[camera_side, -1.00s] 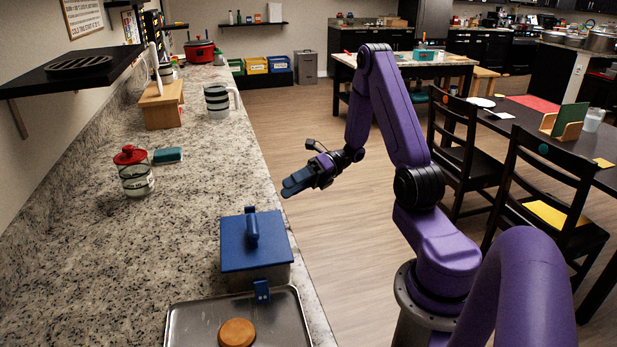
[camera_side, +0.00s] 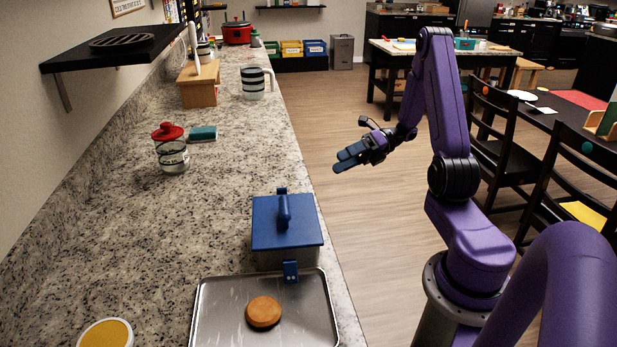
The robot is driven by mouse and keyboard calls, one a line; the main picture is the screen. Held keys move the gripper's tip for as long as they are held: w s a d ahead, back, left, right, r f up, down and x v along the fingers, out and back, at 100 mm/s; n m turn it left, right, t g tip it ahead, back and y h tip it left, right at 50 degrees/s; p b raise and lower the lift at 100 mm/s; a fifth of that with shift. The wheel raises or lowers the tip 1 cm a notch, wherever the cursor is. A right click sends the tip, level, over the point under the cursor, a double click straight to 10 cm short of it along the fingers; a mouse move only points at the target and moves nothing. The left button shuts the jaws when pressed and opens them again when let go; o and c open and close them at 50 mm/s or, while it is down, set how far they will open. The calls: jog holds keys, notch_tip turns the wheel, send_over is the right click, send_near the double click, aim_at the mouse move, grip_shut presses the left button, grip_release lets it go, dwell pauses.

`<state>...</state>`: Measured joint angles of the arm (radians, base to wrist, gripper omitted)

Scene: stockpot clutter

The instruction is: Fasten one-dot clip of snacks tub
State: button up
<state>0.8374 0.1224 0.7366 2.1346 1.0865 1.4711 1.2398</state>
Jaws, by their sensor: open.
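The tub (camera_side: 287,257) has pale walls and a blue lid (camera_side: 268,234) with a raised blue handle. It stands on the granite counter just behind a metal tray. A blue clip (camera_side: 290,271) with small pale dots, seemingly two, is at its near side. Another blue clip (camera_side: 281,191) sticks up at the far side; its dots do not show. I cannot tell whether either clip is fastened, and no label is readable. My gripper (camera_side: 344,162) is open and empty, above the floor beyond the counter's right edge, apart from the tub and to its upper right.
The metal tray (camera_side: 205,318) holds a round brown item (camera_side: 263,312). A yellow-topped round container (camera_side: 106,334) is at lower left. A red-lidded jar (camera_side: 172,150), a teal sponge (camera_side: 203,133) and a striped mug (camera_side: 254,83) stand farther back. A black shelf (camera_side: 112,48) juts out at left. The counter left of the tub is clear.

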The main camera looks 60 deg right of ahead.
jog(key=x, duration=1.6)
jog(key=shift+a+f, duration=0.1)
jog(key=shift+a, duration=0.25)
